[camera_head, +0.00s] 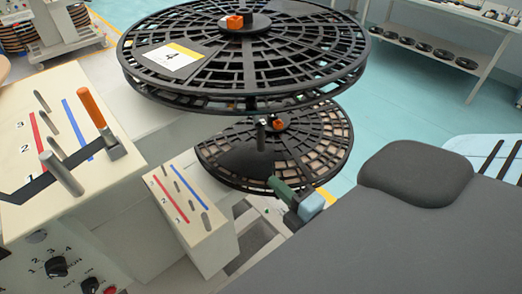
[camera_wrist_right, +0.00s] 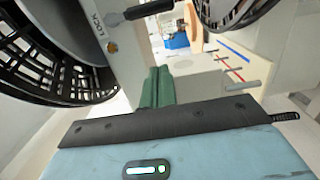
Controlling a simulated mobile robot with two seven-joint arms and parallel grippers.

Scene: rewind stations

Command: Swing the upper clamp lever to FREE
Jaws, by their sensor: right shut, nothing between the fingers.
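In the right wrist view a lever with a black grip (camera_wrist_right: 150,10) sticks out beside a grey plate (camera_wrist_right: 97,50) lettered LOCK. I cannot tell for certain whether it is the upper clamp lever, and no FREE mark shows. My right gripper (camera_head: 281,188) has green fingers, shut and empty, just below the lower reel in the head view. In the right wrist view its fingers (camera_wrist_right: 157,76) are below the black grip and apart from it. My left gripper is not in view.
The upper black reel (camera_head: 185,82) overhangs the lower reel (camera_head: 225,160); both have orange hub pieces. A console (camera_head: 130,180) with an orange-handled lever (camera_head: 91,108) stands left. A smaller slotted panel (camera_head: 195,225) is left of my right gripper. Blue floor (camera_head: 385,110) is open behind.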

